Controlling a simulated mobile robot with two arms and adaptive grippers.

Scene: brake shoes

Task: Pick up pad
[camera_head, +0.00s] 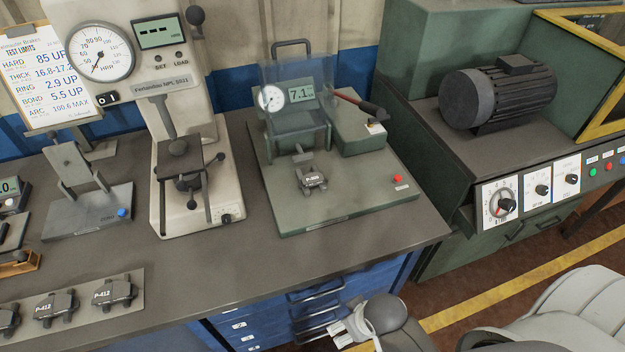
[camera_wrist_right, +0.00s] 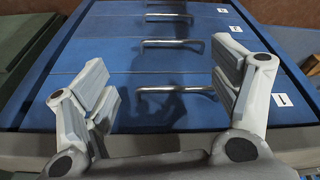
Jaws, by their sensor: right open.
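A dark grey pad with a white label (camera_head: 312,180) sits on the green test fixture (camera_head: 290,215), below its 7.1 display. More grey pads marked P-412, such as this pad (camera_head: 114,292), lie in a row on a light strip (camera_head: 135,276) at the lower left of the counter. My right gripper (camera_head: 350,332) is low in front of the counter, apart from all the pads. In the right wrist view my right gripper (camera_wrist_right: 165,95) is open and empty, facing blue drawers. My left gripper is not in view.
A hardness tester (camera_head: 205,195) with a dial stands left of the fixture. A grey stand (camera_head: 90,212) is farther left. Blue drawers (camera_head: 262,328) with metal handles are under the counter. A green machine with a motor (camera_head: 497,95) stands right.

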